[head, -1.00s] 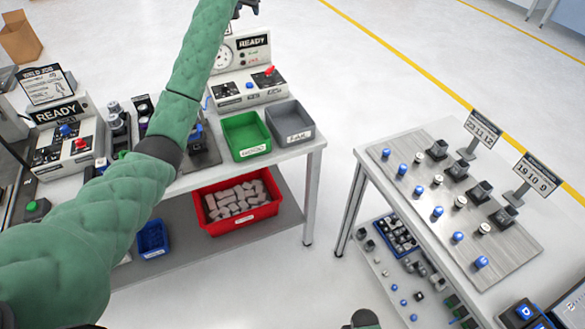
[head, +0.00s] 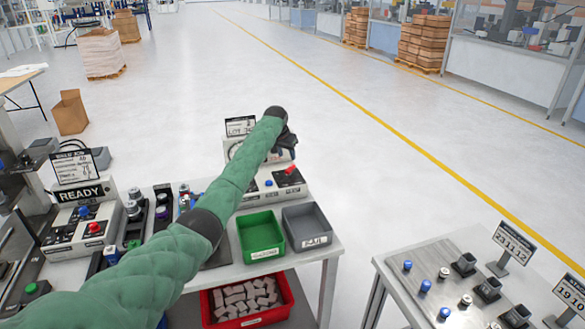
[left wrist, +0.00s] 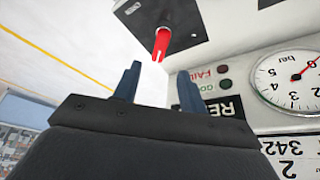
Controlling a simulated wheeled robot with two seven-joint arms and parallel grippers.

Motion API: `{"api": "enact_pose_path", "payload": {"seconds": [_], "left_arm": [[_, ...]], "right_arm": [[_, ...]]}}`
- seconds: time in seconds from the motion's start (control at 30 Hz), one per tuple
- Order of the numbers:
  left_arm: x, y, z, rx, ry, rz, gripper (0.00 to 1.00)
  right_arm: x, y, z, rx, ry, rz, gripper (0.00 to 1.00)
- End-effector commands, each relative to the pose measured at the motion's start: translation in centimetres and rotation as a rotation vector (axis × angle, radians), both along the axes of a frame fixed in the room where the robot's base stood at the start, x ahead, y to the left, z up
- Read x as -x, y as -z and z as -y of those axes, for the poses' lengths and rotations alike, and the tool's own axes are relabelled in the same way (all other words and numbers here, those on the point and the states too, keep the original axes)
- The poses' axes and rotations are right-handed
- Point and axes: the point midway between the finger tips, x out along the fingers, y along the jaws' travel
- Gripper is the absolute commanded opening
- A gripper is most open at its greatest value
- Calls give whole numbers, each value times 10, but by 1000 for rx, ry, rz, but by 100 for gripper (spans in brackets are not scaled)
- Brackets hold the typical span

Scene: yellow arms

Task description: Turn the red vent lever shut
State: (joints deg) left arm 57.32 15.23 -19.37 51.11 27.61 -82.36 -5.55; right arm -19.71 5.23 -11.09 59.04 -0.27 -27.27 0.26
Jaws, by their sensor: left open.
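The red vent lever (head: 291,169) sticks up from the light-coloured test station's panel (head: 273,183) on the bench. It also shows in the left wrist view (left wrist: 161,43), on a dark plate beyond my fingertips. My left gripper (left wrist: 159,85) is open and empty, its two dark blue fingers apart. The lever lies roughly in line with the gap between them, not touching either. In the head view my left gripper (head: 287,150) hangs just behind and above the lever, partly hiding the station's display. My right gripper is out of view.
A pressure gauge (left wrist: 288,78) and READY display (left wrist: 235,140) sit beside the lever. Green bin (head: 261,233) and grey bin (head: 307,226) stand in front of the station. Another station with a red knob (head: 95,228) stands left. Open floor lies behind the bench.

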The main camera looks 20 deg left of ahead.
Motion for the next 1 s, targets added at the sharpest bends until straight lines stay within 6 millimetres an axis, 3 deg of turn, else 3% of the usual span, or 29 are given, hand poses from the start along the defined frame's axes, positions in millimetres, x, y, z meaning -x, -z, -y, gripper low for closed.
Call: {"api": "enact_pose_path", "payload": {"seconds": [0.17, 0.5, 1.0], "left_arm": [[-5, 10, 1, -2, 4, -2, 42], [-21, 51, 5, -2, 3, -2, 42], [-29, 72, 6, -2, 4, -1, 42]], "right_arm": [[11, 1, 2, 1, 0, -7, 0], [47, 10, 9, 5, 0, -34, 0], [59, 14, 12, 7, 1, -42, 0]]}}
